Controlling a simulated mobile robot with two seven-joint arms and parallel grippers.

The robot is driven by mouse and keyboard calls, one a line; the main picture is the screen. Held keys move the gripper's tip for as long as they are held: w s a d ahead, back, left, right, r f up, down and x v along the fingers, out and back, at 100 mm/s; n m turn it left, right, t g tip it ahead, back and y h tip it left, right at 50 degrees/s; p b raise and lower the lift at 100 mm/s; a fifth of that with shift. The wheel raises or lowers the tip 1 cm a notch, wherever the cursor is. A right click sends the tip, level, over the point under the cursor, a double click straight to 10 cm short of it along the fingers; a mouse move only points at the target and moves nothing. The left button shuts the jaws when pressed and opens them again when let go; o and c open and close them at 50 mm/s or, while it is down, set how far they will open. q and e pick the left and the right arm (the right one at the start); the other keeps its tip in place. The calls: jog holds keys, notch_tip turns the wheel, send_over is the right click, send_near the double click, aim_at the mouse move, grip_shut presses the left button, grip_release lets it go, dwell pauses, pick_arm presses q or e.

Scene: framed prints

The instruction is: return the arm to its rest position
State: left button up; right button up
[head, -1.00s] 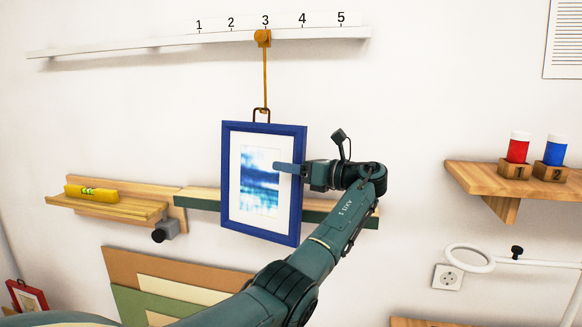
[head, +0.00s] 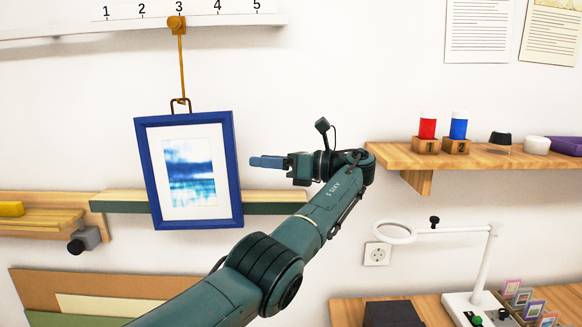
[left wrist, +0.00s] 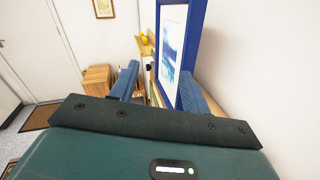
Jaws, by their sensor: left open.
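My left gripper (head: 265,162) is open and empty, to the right of the blue-framed print (head: 188,170) in the head view. A narrow strip of wall shows between its fingertips and the frame. In the left wrist view, my left gripper (left wrist: 162,82) has its two blue fingers spread apart, and the blue frame (left wrist: 190,20) stands beyond them at the upper right. The print hangs by its brown loop from an orange hook strap (head: 182,65), below the number 3 on the white rail (head: 235,20). My right gripper is not in view.
Behind the print runs a green-fronted ledge (head: 270,203). A wooden shelf (head: 390,157) with red and blue bottles is at the right. Below it are a white ring lamp (head: 395,233) and a workbench (head: 345,310). Boards (head: 35,285) lean at the lower left.

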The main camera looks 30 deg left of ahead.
pick_arm(q)
jog(key=s+d+f+n+t+h, duration=0.1)
jog(key=s+f+n+t+h, duration=0.15)
jog(key=f, duration=1.15)
jog(key=s+d+f+n+t+h, duration=0.1)
jog(key=s+f+t+h, duration=0.15)
jog(key=f, duration=1.25)
jog(key=s+d+f+n+t+h, duration=0.1)
jog(key=s+d+f+n+h, duration=0.15)
jog(key=s+f, duration=0.35)
jog(key=s+d+f+n+t+h, duration=0.1)
jog(key=s+d+f+n+h, duration=0.15)
jog(key=s+f, duration=0.3)
jog(key=s+d+n+t+h, duration=0.1)
jog(key=s+d+n+h, duration=0.3)
jog(key=s, duration=0.6)
jog(key=s+d+n+h, duration=0.3)
jog(key=s+d+h, duration=0.15)
jog(key=s, duration=0.55)
jog(key=w+d+f+t+h, duration=0.2)
jog(key=w+d+f+t, duration=0.4)
jog(key=f, duration=0.1)
jog(key=shift+f+m+t, duration=0.3)
jog(key=shift+m+t, duration=0.05)
jog(key=shift+t, duration=0.05)
jog(key=shift+r, duration=0.1)
